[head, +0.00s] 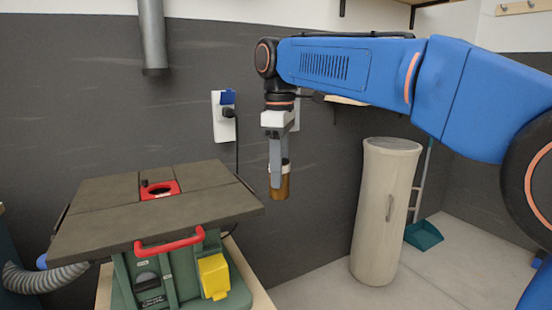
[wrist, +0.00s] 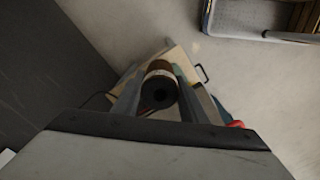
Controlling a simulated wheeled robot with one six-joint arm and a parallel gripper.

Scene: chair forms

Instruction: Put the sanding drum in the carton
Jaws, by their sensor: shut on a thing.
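The sanding drum (head: 279,186) is a brown cylinder with a pale band near its top. My gripper (head: 277,160) is shut on it and holds it upright in the air, right of the machine table's edge. In the wrist view the drum (wrist: 159,88) sits between the fingers of my gripper (wrist: 158,97), its dark bored end facing the camera. I cannot make out a carton in the head view. A tan, angular thing (wrist: 183,62) with a black handle shows behind the drum in the wrist view; I cannot tell what it is.
A green machine with a dark table top (head: 110,215), a red handle (head: 170,243) and a yellow box (head: 214,276) stands at left. A tall pale cylinder (head: 386,215) and a teal dustpan (head: 423,236) stand at right. A socket (head: 223,118) is on the dark wall behind.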

